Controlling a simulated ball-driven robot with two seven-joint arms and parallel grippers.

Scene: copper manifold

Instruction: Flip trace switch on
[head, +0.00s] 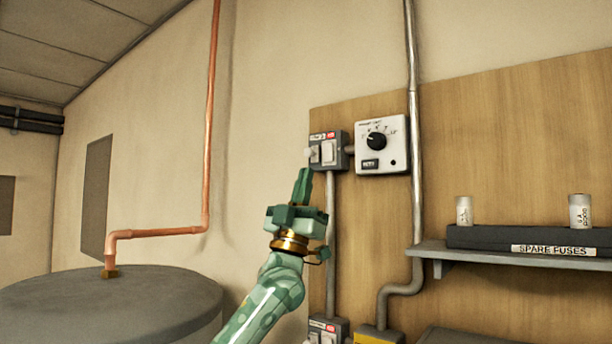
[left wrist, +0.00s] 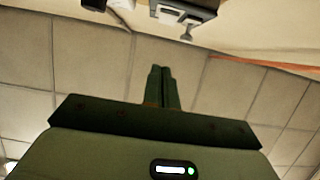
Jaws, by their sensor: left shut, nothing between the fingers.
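A grey switch box (head: 328,150) with a small red label and pale switch faces is on the wooden board. A white knob or lever (head: 309,152) sticks out at its left side. Which switch is the trace switch I cannot tell, as the labels are too small. My left gripper (head: 303,175) is shut and empty, fingers pointing up, just below the box's left part in the head view. In the left wrist view its shut fingers (left wrist: 161,88) point toward the box (left wrist: 185,10), apart from it in that picture. My right gripper is not in view.
A white dial panel (head: 382,159) adjoins the box on the right. A second switch box (head: 327,331) is lower down. A metal conduit (head: 416,190) and a shelf (head: 520,256) with spare fuses stand right; a round tank (head: 110,300) and copper pipe (head: 211,120) stand left.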

